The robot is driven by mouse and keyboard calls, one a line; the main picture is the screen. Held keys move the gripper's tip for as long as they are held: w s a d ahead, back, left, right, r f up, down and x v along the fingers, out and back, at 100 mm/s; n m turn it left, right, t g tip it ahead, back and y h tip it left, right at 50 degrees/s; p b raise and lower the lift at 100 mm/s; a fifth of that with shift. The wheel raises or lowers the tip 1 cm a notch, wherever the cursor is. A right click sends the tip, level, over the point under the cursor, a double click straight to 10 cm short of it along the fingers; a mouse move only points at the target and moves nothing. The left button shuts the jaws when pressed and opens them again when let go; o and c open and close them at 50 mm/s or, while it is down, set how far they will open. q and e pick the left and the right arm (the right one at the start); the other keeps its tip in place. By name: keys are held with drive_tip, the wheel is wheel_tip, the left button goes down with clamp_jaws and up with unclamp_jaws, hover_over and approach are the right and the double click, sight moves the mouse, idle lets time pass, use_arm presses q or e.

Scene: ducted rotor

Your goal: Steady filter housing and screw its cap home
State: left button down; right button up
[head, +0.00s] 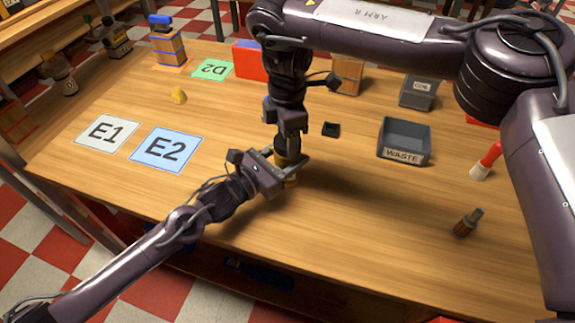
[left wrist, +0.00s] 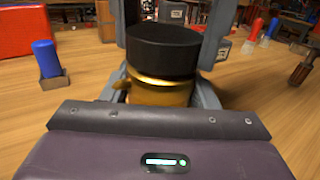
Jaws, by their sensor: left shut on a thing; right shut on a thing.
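The filter housing (left wrist: 160,90) is a brass-coloured cylinder between the fingers of my left gripper (left wrist: 163,95). Its lower part shows in the head view (head: 290,182), close to the table. My left gripper (head: 284,176) is shut on it from the front left. The black round cap (left wrist: 162,50) sits on top of the housing, looking level. I cannot tell how far it is threaded. My right gripper (head: 289,140) comes down from above, its dark fingers on both sides of the cap in the left wrist view, shut on it. In the head view the grippers largely hide the cap.
The E1 (head: 106,132) and E2 (head: 165,150) mats are bare. The front table is clear.

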drive_tip(key=shift+m, duration=0.6)
drive_tip(key=o, duration=1.1)
drive_tip(key=shift+r, duration=0.1)
drive_tip(key=shift+r, duration=2.2)
drive_tip(key=shift+c, duration=0.6)
